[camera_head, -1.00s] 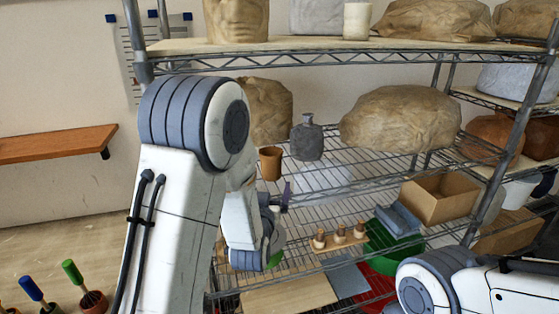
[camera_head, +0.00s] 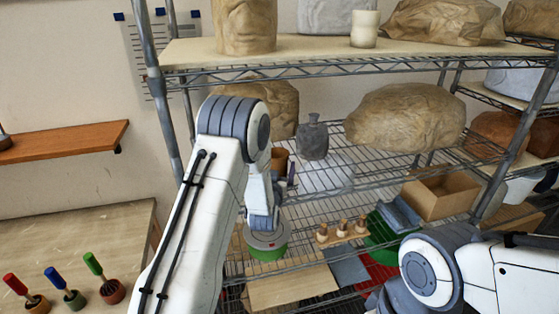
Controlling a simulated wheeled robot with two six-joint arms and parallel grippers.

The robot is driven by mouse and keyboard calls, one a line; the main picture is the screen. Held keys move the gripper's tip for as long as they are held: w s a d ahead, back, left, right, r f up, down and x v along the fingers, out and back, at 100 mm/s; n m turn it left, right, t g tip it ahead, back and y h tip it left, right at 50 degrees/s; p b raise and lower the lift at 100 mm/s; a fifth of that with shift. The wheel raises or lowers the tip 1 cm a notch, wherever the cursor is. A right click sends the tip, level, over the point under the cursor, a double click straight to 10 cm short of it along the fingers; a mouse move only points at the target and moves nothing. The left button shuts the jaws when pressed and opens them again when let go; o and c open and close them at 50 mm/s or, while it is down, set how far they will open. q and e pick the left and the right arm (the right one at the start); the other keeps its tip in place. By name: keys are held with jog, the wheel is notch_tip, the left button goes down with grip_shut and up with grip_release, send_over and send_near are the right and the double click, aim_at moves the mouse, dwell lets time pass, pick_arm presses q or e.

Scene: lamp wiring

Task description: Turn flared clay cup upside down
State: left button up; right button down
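The brown clay cup (camera_head: 279,160) is on the wire shelf, left of a grey bottle (camera_head: 312,138). My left arm hides part of it. My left gripper (camera_head: 284,176) is at the cup's lower right, and one dark finger shows close by its right side. The other finger is hidden, so I cannot tell whether the fingers touch the cup or how wide they are. My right arm enters at the lower right, but its gripper is not in view.
A wrapped clay lump (camera_head: 405,118) stands right of the bottle. Below are a wooden block with pegs (camera_head: 342,233), a cardboard box (camera_head: 440,196) and a green tub (camera_head: 385,232). Several coloured-handled tools (camera_head: 70,297) stand on the left bench. A shelf (camera_head: 245,66) is overhead.

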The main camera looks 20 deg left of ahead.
pick_arm(q)
jog(key=c, duration=1.5)
